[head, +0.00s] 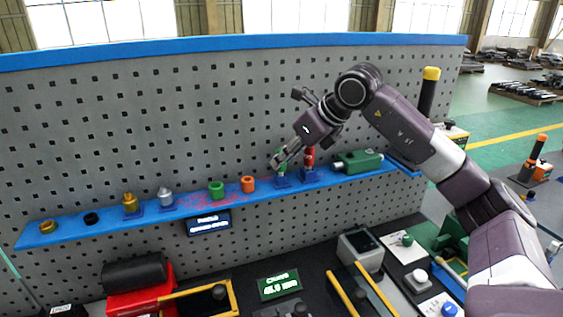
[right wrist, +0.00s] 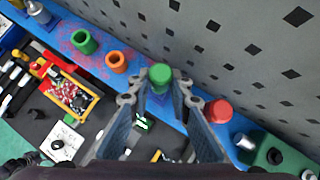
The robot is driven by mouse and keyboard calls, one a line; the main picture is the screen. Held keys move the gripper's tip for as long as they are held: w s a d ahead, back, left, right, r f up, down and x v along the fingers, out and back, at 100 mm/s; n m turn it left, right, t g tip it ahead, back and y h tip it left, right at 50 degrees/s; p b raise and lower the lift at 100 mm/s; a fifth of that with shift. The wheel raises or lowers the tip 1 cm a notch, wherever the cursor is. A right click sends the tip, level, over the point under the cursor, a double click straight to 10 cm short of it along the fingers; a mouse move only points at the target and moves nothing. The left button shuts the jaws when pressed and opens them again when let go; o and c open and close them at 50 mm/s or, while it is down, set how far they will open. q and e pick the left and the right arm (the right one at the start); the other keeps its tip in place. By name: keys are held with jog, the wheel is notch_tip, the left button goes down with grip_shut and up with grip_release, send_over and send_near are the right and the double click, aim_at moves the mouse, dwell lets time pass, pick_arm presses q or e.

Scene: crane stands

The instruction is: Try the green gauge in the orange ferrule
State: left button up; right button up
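The green gauge (head: 282,170) stands upright in a small blue stand on the blue shelf. In the right wrist view its round green top (right wrist: 160,74) lies between the fingertips of my right gripper (right wrist: 162,86). The fingers are spread, one on each side of the gauge; I cannot tell whether they touch it. In the head view my right gripper (head: 278,161) comes down over the gauge and partly hides it. The orange ferrule (head: 248,184) is an open ring on the shelf left of the gauge, also seen in the right wrist view (right wrist: 116,61). My left gripper is out of view.
A green ferrule (head: 216,189) stands left of the orange one. A red gauge (head: 309,158) stands close to the right of the green gauge, with a green tool body (head: 358,161) beyond it. The grey pegboard (head: 130,110) rises behind the shelf.

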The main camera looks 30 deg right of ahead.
grip_shut()
jog(key=shift+r, duration=0.1)
jog(key=shift+r, duration=0.1)
jog(key=shift+r+p, duration=2.4)
jog(key=shift+r, duration=0.2)
